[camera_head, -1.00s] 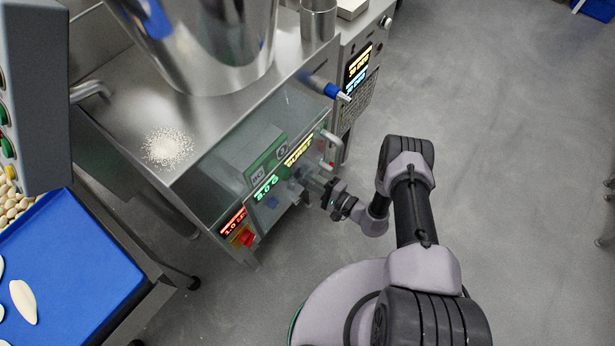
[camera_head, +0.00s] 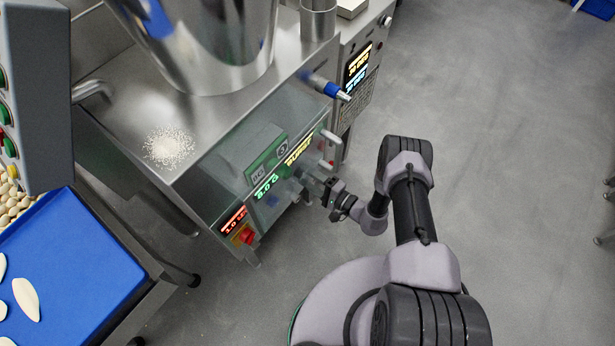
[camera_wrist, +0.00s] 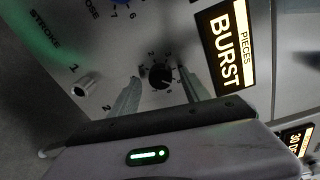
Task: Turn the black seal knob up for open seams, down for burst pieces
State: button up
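The black seal knob (camera_wrist: 161,77) is a small round dial in the wrist view, with a numbered scale around it on the grey metal panel. My gripper (camera_wrist: 160,80) is open, with one pale finger on each side of the knob. I cannot tell whether either finger touches it. A lit display (camera_wrist: 228,45) beside the knob reads "PIECES BURST". In the head view my gripper (camera_head: 318,186) is at the machine's front panel, and the knob cannot be made out there. The yellow-lit display (camera_head: 299,150) shows just above the gripper.
In the head view a red switch (camera_head: 245,236) and a metal handle (camera_head: 331,138) flank the panel. A blue belt (camera_head: 95,255) carries pale pasta pieces at left. Open floor lies right.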

dwell(0.4)
jog(key=p+v, duration=0.4)
jog(key=v, duration=1.3)
jog(key=shift+d, duration=0.15)
jog(key=shift+s+r, duration=0.1)
